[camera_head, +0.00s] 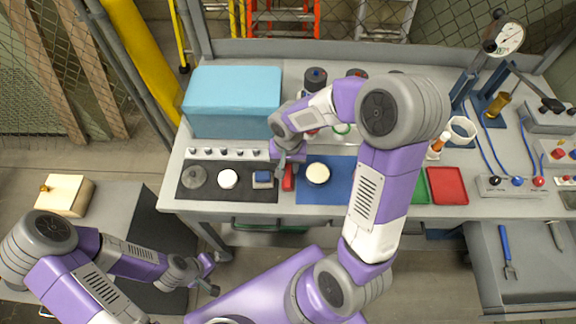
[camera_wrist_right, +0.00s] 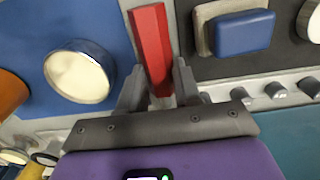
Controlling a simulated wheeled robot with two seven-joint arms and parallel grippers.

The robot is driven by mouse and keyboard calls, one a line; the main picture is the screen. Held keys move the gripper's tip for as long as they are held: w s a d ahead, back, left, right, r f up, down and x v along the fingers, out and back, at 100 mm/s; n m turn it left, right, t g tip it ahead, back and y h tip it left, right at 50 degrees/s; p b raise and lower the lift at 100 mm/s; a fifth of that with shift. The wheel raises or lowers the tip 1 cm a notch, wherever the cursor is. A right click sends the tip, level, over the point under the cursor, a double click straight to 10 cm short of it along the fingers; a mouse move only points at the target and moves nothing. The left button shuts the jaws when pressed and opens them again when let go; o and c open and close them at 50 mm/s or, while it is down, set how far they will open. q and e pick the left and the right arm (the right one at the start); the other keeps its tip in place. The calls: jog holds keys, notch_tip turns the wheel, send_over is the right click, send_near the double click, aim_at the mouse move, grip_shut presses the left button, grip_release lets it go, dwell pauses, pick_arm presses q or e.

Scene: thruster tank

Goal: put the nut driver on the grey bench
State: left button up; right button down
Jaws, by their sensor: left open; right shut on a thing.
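A red bar-shaped piece (camera_head: 288,178) sits at the front of the workbench, between the black mat and the blue mat. In the right wrist view the red piece (camera_wrist_right: 151,42) has flat facets and runs between my fingers; I cannot tell for sure that it is the nut driver. My right gripper (camera_head: 287,165) is shut on it; its fingers also show in the right wrist view (camera_wrist_right: 158,78). The grey bench (camera_head: 240,207) spans the middle of the head view. My left gripper (camera_head: 210,274) is open and empty, low in front of the bench.
A teal box (camera_head: 233,100) stands behind. A round white-topped piece (camera_head: 318,173) lies on the blue mat (camera_head: 325,196). A red tray (camera_head: 447,186) is at right. A blue-handled tool (camera_head: 505,243) lies on a lower grey surface (camera_head: 535,285). My right arm hides part of the bench.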

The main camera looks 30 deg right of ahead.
aim_at(288, 167)
jog(key=shift+f, duration=0.15)
jog(key=c, duration=0.8)
grip_release()
jog(key=shift+r, duration=0.2)
jog(key=shift+r, duration=0.3)
notch_tip(288, 167, up, 12)
jog(key=p, duration=0.3)
jog(key=shift+f, duration=0.2)
